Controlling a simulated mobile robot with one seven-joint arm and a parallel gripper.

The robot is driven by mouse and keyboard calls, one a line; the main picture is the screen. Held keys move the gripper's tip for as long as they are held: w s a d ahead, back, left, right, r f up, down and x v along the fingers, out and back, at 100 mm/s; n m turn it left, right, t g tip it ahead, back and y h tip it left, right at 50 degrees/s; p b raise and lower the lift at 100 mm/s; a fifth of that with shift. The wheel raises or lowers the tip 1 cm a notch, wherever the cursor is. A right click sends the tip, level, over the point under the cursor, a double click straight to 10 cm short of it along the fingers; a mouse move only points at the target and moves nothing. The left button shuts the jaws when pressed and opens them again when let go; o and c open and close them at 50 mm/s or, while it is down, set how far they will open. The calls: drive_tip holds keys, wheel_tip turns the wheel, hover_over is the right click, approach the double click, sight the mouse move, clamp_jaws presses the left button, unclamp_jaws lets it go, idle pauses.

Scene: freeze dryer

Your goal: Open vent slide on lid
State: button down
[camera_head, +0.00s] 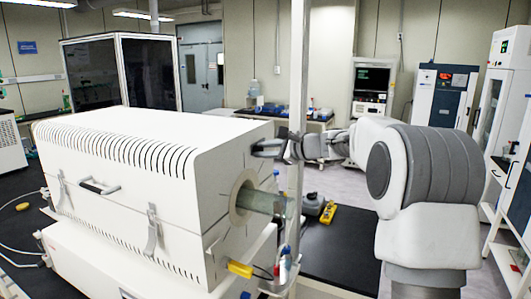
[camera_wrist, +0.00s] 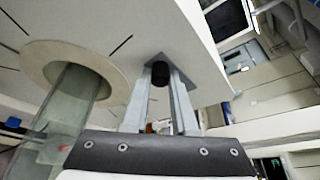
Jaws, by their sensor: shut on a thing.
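A white box-shaped device (camera_head: 130,150) with a slotted lid stands on the bench. My gripper (camera_head: 264,147) is at the upper part of its right end face, above and right of the round port. In the wrist view, the two pale fingers of my gripper (camera_wrist: 160,84) are shut on a small black knob (camera_wrist: 160,70), one finger on each side. The knob sticks out from a grey plate (camera_wrist: 180,63) on the white face. I take this knob and plate as the vent slide. In the head view the fingers hide the knob.
A clear tube (camera_head: 262,201) sticks out of the round port (camera_head: 240,195) just below my gripper; it also shows at left in the wrist view (camera_wrist: 72,97). A vertical metal post (camera_head: 297,100) stands close beside my wrist. Yellow items (camera_head: 327,214) lie on the black bench.

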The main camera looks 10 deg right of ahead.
sight(246, 155)
drive_tip(key=shift+s+a+f+b, duration=0.1)
drive_tip(key=shift+s+a+b, duration=0.6)
drive_tip(key=shift+s, duration=0.2)
drive_tip(key=shift+s+a+b, duration=0.6)
drive_tip(key=shift+s+b, duration=0.05)
drive_tip(key=shift+s, duration=0.2)
drive_tip(key=c, duration=0.7)
unclamp_jaws()
drive_tip(key=shift+s, duration=0.15)
drive_tip(key=shift+s+d, duration=0.1)
drive_tip(key=b+v, duration=0.2)
drive_tip(key=v, duration=1.5)
drive_tip(key=shift+s, duration=0.1)
